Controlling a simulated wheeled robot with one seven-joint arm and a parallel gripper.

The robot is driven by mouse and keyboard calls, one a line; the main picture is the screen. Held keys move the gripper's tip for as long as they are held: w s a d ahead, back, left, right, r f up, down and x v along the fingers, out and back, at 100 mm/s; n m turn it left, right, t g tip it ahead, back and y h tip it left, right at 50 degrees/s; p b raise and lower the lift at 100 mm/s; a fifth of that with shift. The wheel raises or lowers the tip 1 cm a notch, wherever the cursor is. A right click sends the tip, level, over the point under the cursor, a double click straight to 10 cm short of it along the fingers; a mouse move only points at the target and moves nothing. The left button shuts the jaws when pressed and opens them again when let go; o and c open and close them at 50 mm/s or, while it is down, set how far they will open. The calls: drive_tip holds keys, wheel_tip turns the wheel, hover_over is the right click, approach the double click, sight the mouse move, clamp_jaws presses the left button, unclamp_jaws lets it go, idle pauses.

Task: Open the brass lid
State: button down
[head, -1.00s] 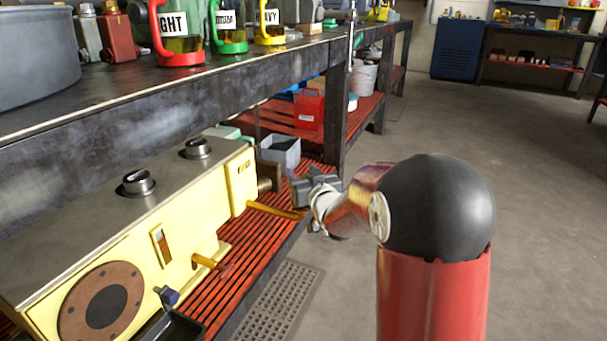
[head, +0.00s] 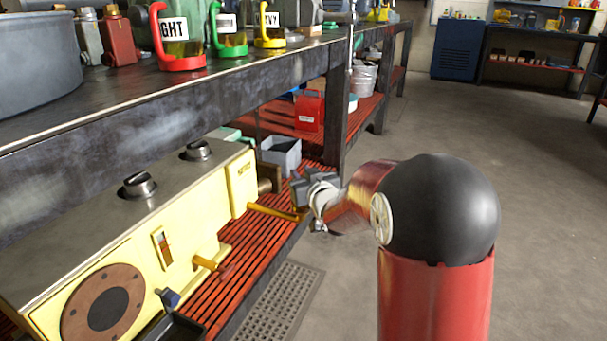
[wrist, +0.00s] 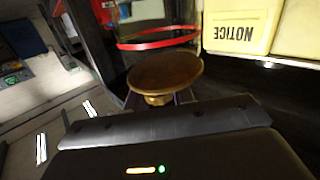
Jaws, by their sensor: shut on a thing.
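The brass lid is a round brown-gold disc (wrist: 165,73) with a short stem, in the middle of the wrist view. My gripper (wrist: 158,100) is shut on the stem, with the disc just beyond the fingertips. In the head view my gripper (head: 302,188) is at the right end of the yellow motor (head: 207,210). A brownish round part (head: 268,178) shows just left of it there, seen edge-on. The fingertips' contact is too small to tell in the head view.
The motor sits on a red slatted shelf (head: 222,290) under the dark bench (head: 130,100). An orange lever (head: 275,211) sticks out just below my gripper. A grey bin (head: 281,155) stands behind. Jugs line the bench top. The floor at right is clear.

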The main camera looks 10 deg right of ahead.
drive_tip(key=shift+w+a+r+n+g+p, duration=0.1)
drive_tip(key=shift+a+r+n+g+p, duration=0.1)
drive_tip(key=shift+r+n+g+p, duration=0.3)
drive_tip(key=shift+w+a+r+n+g+h+p, duration=0.15)
drive_tip(key=shift+w+a+n+g+h+p, duration=0.15)
drive_tip(key=shift+n+g+h, duration=0.35)
drive_tip(key=a+n+g+h+b, duration=0.1)
drive_tip(key=g, duration=0.1)
drive_tip(key=w+n+g+h+b, duration=0.1)
drive_tip(key=n, duration=0.1)
drive_tip(key=shift+a+r+g, duration=0.15)
drive_tip(key=shift+a+g, duration=0.2)
drive_tip(key=shift+a, duration=0.05)
drive_tip(key=shift+w+a+n+g+h+p, duration=0.25)
drive_tip(key=shift+n+g+h+p, duration=0.2)
drive_tip(key=shift+g+h+p, duration=0.25)
drive_tip(key=shift+w+a+n+g+h+p, duration=0.25)
drive_tip(key=shift+n+g+h+p, duration=0.2)
drive_tip(key=shift+h, duration=0.3)
drive_tip(key=c, duration=1.2)
unclamp_jaws()
drive_tip(key=shift+o, duration=0.2)
